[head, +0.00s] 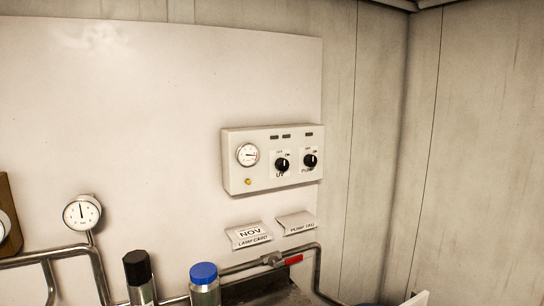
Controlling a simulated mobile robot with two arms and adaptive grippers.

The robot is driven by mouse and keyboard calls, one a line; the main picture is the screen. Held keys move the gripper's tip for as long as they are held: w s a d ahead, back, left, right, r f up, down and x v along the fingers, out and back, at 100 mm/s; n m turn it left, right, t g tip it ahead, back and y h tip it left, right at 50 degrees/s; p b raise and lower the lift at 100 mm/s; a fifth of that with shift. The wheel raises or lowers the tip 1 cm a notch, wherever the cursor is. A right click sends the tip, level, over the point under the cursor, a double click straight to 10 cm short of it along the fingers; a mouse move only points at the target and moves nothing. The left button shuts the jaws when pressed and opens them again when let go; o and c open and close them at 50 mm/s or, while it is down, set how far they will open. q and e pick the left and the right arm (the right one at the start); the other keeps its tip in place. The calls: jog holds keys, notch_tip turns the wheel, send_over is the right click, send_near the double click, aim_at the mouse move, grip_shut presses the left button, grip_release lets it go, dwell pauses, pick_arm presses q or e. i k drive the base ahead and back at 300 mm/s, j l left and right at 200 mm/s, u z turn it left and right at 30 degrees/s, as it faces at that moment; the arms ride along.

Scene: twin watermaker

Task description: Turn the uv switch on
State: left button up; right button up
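The UV switch (282,164) is a black rotary knob with a pale pointer mark, labelled "UV" beneath. It sits on the front of a white control box (232,178) mounted on the wall panel. The exact direction of its pointer is too small to tell for certain. A second black knob, the pump switch (310,161), sits just to its right. Neither of my grippers is in the head view, and nothing covers the knobs.
The box also carries a round gauge (248,155), a small yellow light (248,182) and dark indicator windows. Below hang two paper tags, one reading "NOV" (249,234). Pipes, a red-handled valve (292,260), a pressure gauge (82,212), a blue-capped cylinder (204,274) and a black-capped cylinder (137,267) stand lower.

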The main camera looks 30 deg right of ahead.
aim_at(282, 164)
jog(key=z, duration=1.1)
